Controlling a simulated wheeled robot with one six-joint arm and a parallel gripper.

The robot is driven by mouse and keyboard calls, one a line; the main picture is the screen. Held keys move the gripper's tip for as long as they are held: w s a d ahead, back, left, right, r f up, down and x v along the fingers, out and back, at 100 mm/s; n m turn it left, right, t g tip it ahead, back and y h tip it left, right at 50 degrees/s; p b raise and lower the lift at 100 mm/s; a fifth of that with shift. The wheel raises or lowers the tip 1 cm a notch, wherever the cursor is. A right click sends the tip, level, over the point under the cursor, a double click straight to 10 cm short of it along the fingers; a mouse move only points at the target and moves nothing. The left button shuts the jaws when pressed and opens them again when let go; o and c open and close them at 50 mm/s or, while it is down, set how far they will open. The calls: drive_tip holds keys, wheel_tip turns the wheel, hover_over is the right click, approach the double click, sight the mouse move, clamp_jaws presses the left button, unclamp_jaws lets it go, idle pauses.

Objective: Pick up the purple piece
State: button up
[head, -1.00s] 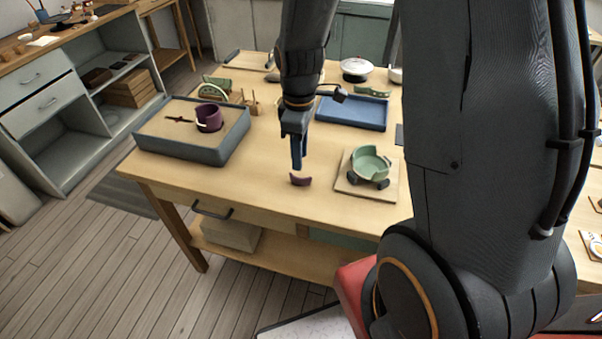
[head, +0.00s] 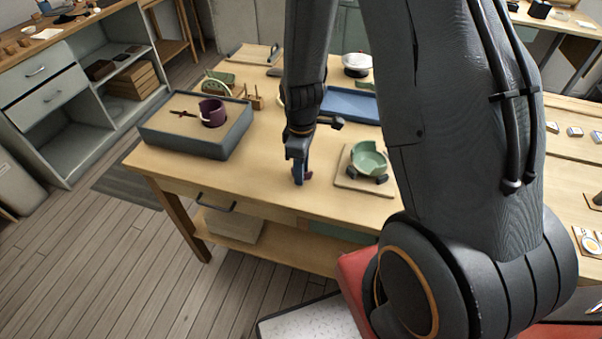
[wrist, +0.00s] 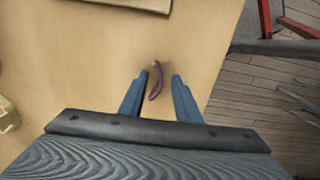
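The purple piece (wrist: 156,80) is a small curved shard on the wooden table. In the wrist view it lies between the blue fingers of my gripper (wrist: 159,77), closer to the left finger, with space to the right finger. In the head view my gripper (head: 299,183) is low over the table and hides most of the purple piece (head: 309,174); only a bit shows at its right. The fingers are apart. A larger purple cup (head: 212,113) with a broken side stands in the sand-filled grey tray (head: 190,146) at left.
A green broken bowl (head: 368,160) sits on a wooden board (head: 350,182) just right of my gripper. A blue tray (head: 350,104) lies behind it. The table (head: 240,180) is bare to the left and front of the gripper.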

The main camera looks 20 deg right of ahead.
clamp_jaws()
drive_tip(key=shift+r, duration=0.1)
idle(0.3)
